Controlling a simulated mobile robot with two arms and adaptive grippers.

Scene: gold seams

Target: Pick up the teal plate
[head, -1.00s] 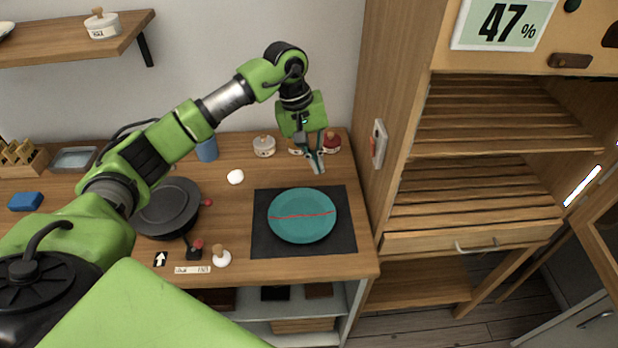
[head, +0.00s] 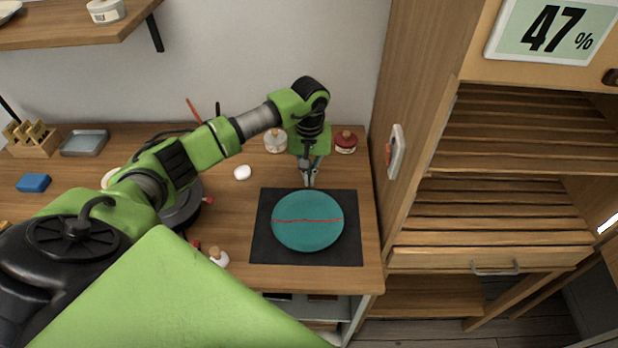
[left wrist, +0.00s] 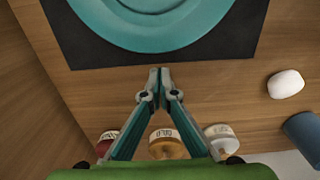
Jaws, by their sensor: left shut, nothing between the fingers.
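The teal plate (head: 308,221) lies flat on a dark mat (head: 352,250) near the right end of the wooden counter. A red seam line runs across it. My left gripper (head: 309,183) points down just behind the plate's far edge, shut and empty. In the left wrist view the plate (left wrist: 150,35) is cut off by the top of the frame. The fingertips (left wrist: 160,72) are together at the mat's edge, apart from the plate in the picture. My right gripper is not in view.
Lidded jars, one white (head: 275,142) and one red-brown (head: 345,144), stand behind my gripper. A white lump (head: 242,172) and a round dark pan (head: 182,212) lie to the left. A slatted wooden cabinet (head: 520,200) rises on the right.

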